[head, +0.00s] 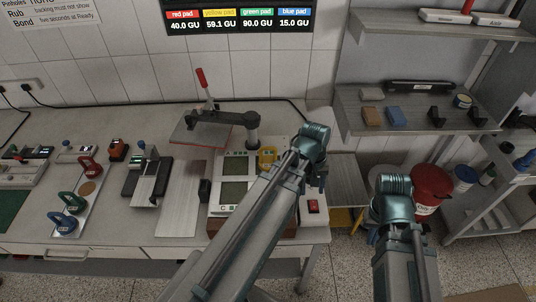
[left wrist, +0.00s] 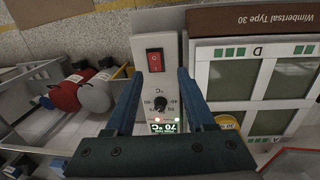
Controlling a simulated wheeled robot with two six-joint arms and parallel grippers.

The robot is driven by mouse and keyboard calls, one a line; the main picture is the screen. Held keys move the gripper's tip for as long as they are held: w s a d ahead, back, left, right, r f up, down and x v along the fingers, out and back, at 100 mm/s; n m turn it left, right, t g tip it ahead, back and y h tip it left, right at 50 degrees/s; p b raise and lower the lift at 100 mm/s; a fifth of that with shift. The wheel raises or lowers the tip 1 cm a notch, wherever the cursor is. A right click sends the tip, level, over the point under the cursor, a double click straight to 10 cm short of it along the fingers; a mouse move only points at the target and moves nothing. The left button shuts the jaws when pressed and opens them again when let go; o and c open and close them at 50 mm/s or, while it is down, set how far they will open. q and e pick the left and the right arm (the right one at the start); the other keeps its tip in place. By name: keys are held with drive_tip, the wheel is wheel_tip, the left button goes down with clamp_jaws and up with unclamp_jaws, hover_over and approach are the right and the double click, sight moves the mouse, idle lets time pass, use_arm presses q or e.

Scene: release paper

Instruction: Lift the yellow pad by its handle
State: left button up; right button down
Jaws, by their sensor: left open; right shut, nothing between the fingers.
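The yellow pad (head: 267,157) stands at the back right of the white plate machine on the bench, beside a dark column. In the left wrist view part of the yellow pad (left wrist: 227,121) shows just right of the right finger, partly hidden by it. My left gripper (left wrist: 157,82) is open and empty, with its fingers over the white control box (left wrist: 148,55) and apart from the pad. In the head view my left gripper (head: 321,183) is mostly hidden by its wrist, right of the pad. My right gripper (head: 373,236) is shut and mostly hidden, off the bench's right end.
A press with a raised plate (head: 200,135) and red lever stands behind the machine. Red (head: 90,167), green (head: 72,202) and blue (head: 62,222) pads sit on a tray at left. The control box has a red switch (head: 314,206). A red bucket (head: 431,185) stands at right.

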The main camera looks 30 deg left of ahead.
use_arm(q)
drive_tip(key=w+a+r+n+t+h+p, duration=0.1)
drive_tip(key=w+a+r+n+p, duration=0.15)
drive_tip(key=a+n, duration=0.3)
drive_tip(key=w+a+r+n+t+p, duration=0.1)
drive_tip(key=w+a+r+n+p, duration=0.1)
drive_tip(key=a+r+n, duration=0.35)
drive_tip(key=n+t+p, duration=0.2)
drive_tip(key=n+p, duration=0.1)
drive_tip(key=n, duration=0.4)
approach(267, 147)
use_arm(e)
wheel_tip(267, 147, up, 9)
use_arm(q)
drive_tip(key=shift+m+h, duration=0.3)
drive_tip(key=shift+h, duration=0.1)
drive_tip(key=f+b, duration=0.1)
drive_tip(key=b, duration=0.1)
drive_tip(key=w+f+b, duration=0.1)
drive_tip(key=f+b, duration=0.1)
drive_tip(key=b, duration=0.1)
drive_tip(key=w+f+b, duration=0.1)
drive_tip(key=b, duration=0.1)
drive_tip(key=shift+w+f, duration=0.2)
drive_tip(key=shift+f, duration=0.1)
drive_tip(key=shift+w+d+f+b, duration=0.2)
drive_tip(key=shift+f+b, duration=0.1)
drive_tip(key=shift+b, duration=0.25)
use_arm(e)
wheel_tip(267, 147, down, 8)
